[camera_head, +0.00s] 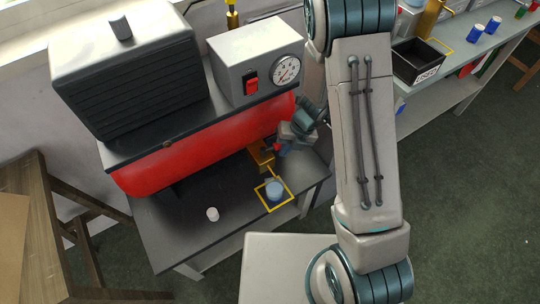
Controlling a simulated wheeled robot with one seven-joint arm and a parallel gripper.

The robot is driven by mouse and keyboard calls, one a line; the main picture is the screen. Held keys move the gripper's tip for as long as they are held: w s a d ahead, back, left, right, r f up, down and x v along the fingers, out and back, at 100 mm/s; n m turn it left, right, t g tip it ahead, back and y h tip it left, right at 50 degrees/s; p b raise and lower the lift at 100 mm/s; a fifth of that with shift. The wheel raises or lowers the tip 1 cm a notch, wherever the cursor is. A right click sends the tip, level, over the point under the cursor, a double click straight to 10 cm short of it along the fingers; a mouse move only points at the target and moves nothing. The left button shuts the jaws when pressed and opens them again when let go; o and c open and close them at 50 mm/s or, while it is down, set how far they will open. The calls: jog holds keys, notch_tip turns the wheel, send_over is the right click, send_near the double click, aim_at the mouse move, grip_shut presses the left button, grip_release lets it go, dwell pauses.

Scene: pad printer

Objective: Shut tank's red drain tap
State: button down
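The red tank (185,158) lies on its side on a dark-topped bench (180,228), under a grey ribbed unit. A brass fitting (262,156) sits at the lower right of the tank. A small red piece (277,148) beside the fitting looks like the drain tap's lever; it is mostly hidden by my gripper, so its angle is unclear. My gripper (283,146) is at the tank's right end, at or very near this red piece. Its fingers are small and partly hidden, so I cannot tell if they are open or touching the lever.
A white cylinder (212,213) stands on the bench further left. A grey box with a gauge (285,69) and red switch (251,85) sits above the tank. A black bin (419,61) is on the right bench.

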jog(key=p+v, duration=0.6)
jog(key=shift+s+d, duration=0.2)
jog(key=shift+d, duration=0.1)
dwell(0.8)
dwell(0.4)
